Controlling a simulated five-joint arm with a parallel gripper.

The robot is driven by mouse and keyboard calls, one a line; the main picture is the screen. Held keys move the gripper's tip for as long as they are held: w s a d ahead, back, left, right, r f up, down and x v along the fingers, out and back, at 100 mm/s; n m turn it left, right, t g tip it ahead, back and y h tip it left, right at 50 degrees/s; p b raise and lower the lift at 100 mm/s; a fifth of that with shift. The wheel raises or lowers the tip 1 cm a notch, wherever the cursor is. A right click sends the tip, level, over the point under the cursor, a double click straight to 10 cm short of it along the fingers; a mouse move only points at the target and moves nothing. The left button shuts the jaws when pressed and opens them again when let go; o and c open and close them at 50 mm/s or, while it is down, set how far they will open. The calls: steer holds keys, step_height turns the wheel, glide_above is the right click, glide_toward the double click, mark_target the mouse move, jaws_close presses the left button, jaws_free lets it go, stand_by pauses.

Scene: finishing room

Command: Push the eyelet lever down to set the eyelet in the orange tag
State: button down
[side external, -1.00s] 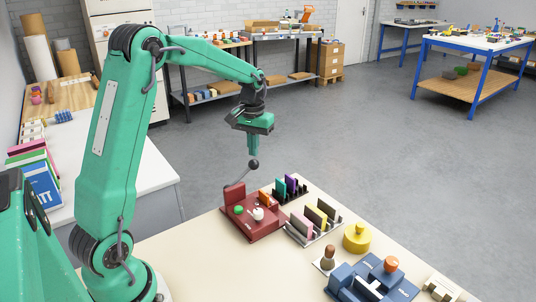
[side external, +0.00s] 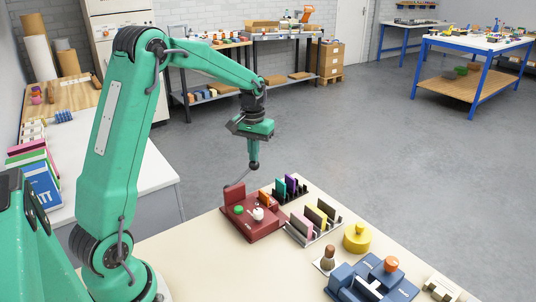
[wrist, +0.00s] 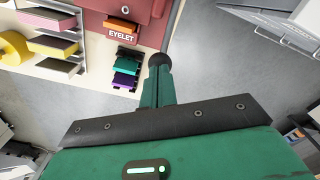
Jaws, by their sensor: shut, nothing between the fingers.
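The dark red eyelet press (side external: 268,226) stands on the cream table; its base also shows at the top of the wrist view (wrist: 150,8). A thin dark lever (side external: 238,182) rises from it to a dark ball knob (side external: 253,166), seen at my fingertips in the wrist view (wrist: 159,59). The small orange tag (side external: 263,196) sits on the press, by a green button and a white knob; in the wrist view it is near the EYELET label (wrist: 121,35). My gripper (side external: 254,159) is shut and empty, pointing down on top of the knob, touching or nearly so. The eyelet itself is too small to see.
Right of the press are a rack with teal and purple pieces (side external: 292,187), a rack of yellow and pink pieces (side external: 315,219), a yellow round pot (side external: 357,238) and a blue device (side external: 375,281). The cream table is bare left of the press.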

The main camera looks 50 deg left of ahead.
mark_target(255, 164)
steer(key=shift+f, duration=0.25)
steer(key=shift+w+f, duration=0.2)
steer(key=shift+f, duration=1.45)
steer(key=shift+f, duration=1.5)
steer(key=shift+s+r, duration=0.2)
steer(key=shift+r, duration=4.65)
